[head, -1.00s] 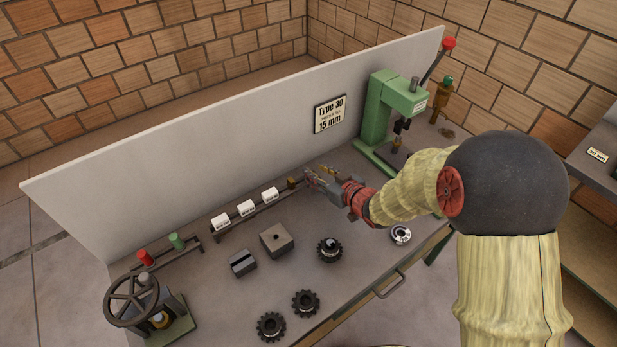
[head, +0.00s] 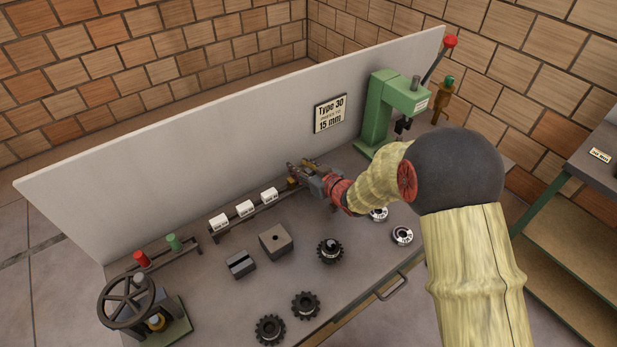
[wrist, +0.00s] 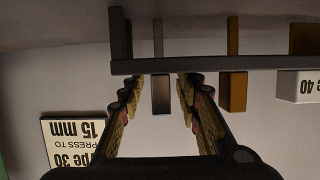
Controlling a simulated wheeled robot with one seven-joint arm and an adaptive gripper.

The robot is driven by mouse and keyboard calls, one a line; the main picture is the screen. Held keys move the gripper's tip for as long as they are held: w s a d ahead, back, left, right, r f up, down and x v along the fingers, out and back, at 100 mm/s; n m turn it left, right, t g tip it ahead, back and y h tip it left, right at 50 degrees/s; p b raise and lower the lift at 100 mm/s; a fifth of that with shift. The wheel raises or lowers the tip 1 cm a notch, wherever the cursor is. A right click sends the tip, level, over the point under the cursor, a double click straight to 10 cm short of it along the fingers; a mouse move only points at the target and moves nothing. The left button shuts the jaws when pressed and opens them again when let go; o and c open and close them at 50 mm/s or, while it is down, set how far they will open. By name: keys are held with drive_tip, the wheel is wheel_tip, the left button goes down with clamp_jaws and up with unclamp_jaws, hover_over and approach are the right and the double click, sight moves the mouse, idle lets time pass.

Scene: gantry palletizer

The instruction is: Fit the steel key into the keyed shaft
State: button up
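My gripper (head: 300,171) is at the right end of the rack rail (head: 250,217) by the back panel. In the wrist view, my gripper (wrist: 159,82) has its fingers apart, one on each side of a grey bar (wrist: 160,97), which looks like the steel key. The bar stands at the rail, with gaps to both fingers. A brown, brass-like bar (wrist: 234,92) is beside it. The keyed shaft is hard to single out; a dark toothed gear with a raised centre (head: 330,251) stands mid-bench and may hold it. No key slot is discernible.
White labelled blocks (head: 245,208) sit along the rail. A green press (head: 380,112) stands at right, a handwheel press (head: 140,305) at left. Grey blocks (head: 276,241), two loose gears (head: 305,305) and rings (head: 402,235) lie about. A sign (head: 330,113) is on the panel.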

drive_tip(key=c, duration=0.4)
clamp_jaws()
idle(0.4)
